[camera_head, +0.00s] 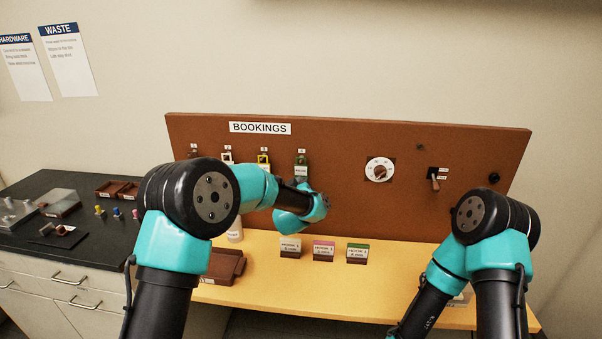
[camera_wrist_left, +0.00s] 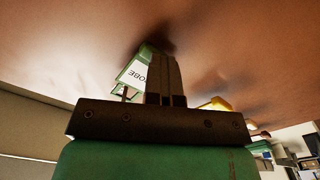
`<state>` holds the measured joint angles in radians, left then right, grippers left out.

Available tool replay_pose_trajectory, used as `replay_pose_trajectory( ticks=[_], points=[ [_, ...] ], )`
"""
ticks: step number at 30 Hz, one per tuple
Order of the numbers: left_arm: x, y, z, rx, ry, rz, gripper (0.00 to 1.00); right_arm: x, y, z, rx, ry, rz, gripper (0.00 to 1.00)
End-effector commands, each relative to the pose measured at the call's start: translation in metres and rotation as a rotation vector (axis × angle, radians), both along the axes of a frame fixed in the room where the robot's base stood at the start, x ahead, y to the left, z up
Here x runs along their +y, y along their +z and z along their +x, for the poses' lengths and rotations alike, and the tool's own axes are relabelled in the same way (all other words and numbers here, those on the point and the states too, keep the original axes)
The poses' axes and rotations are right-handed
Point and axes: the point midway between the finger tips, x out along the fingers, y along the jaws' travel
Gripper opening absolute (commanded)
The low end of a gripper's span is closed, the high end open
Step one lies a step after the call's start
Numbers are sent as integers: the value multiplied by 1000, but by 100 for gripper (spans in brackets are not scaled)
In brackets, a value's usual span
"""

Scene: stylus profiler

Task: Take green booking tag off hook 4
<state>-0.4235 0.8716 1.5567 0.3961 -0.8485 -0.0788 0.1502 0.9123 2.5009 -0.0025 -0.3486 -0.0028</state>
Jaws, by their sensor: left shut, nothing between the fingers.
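The green tag (camera_head: 301,168) hangs on the brown bookings board under the fourth number label, just above my left wrist. In the left wrist view, the green and white tag (camera_wrist_left: 135,74) with dark lettering is close beside the fingers and partly hidden by them. My left gripper (camera_wrist_left: 163,62) is shut and empty, its fingers pointing at the board. I cannot tell whether the fingers touch the tag. In the head view, my left arm hides the gripper. My right arm is at the lower right and its gripper is not in view.
A yellow tag (camera_head: 263,160) and a white tag (camera_head: 228,157) hang to the left. A dial (camera_head: 380,170) and a switch (camera_head: 434,182) are to the right on the board (camera_head: 340,140). Several small labelled blocks and a brown tray (camera_head: 226,265) stand on the shelf below.

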Motion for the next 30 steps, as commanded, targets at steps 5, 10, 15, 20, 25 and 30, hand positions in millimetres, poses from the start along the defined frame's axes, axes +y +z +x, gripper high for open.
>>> replay_pose_trajectory(
  ticks=[5,10,15,20,25,30],
  points=[
    [0,0,0,0,0,0,0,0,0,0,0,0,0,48],
    [0,2,0,-1,1,0,0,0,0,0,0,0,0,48],
    [0,6,0,0,0,0,0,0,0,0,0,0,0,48],
    [0,9,0,0,0,0,0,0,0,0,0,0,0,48],
    [0,10,0,0,0,0,0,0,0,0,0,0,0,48],
    [0,10,0,0,0,0,0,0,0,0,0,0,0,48]
  ],
)
